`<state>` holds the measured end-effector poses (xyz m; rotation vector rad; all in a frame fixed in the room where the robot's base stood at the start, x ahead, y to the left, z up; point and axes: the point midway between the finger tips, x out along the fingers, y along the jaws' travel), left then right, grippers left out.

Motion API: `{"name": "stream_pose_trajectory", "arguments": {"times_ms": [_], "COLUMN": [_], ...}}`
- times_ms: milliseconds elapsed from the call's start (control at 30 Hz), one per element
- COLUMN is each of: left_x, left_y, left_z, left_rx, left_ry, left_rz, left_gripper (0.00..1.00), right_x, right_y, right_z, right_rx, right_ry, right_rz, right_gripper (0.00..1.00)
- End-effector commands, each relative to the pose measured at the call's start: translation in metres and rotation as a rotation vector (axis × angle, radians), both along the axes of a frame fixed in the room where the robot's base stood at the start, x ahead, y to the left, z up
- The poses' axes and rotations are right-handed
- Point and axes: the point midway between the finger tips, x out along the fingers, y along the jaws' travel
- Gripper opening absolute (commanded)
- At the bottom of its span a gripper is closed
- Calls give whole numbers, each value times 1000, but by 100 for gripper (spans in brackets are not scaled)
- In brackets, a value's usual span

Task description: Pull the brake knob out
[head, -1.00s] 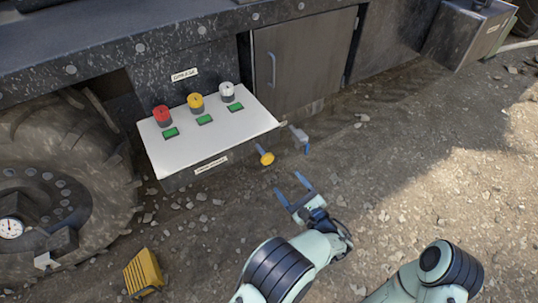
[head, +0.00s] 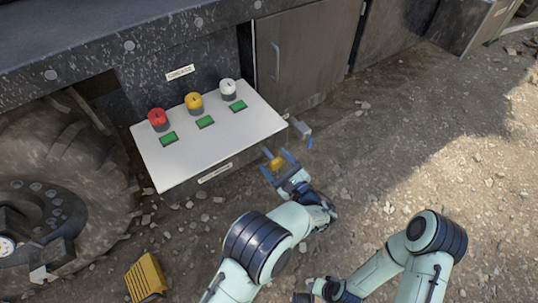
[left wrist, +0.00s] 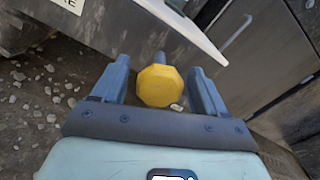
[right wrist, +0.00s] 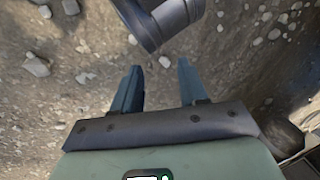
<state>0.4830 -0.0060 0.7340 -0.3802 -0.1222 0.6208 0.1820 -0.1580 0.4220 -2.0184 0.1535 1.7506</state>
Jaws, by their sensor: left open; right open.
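The brake knob is a yellow eight-sided knob (head: 276,163) on a short blue-grey stem at the right end of the white-topped panel. In the left wrist view the knob (left wrist: 159,86) sits between the two open fingers, with a gap on each side. My left gripper (head: 277,161) is open around the knob and not closed on it. My right gripper (right wrist: 150,88) is open and empty above the gravel; in the head view only part of it shows at the bottom edge.
The white panel (head: 240,140) carries red (head: 158,119), yellow (head: 194,103) and white (head: 228,89) knobs with green labels. A yellow wheel chock (head: 146,278) lies at lower left. Gravel at right is free.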

Motion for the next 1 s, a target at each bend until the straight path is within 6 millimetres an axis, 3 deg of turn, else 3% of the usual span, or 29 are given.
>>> {"name": "stream_pose_trajectory", "arguments": {"times_ms": [300, 500, 533, 1000], "left_x": [0, 0, 0, -27], "left_y": [0, 0, 0, -20], "left_z": [0, 0, 0, 0], "left_rx": [0, 0, 0, -1], "left_ry": [0, 0, 0, 1], "left_rz": [-1, -1, -1, -2], "left_gripper": [70, 4, 0, 0], "right_x": [0, 0, 0, -11], "right_y": [-1, 0, 0, 5], "right_z": [0, 0, 0, 8], "right_rx": [-1, -1, -1, 14], "right_ry": [0, 0, 0, 29], "right_rz": [-1, -1, -1, 11], "right_gripper": [43, 43, 43, 43]}}
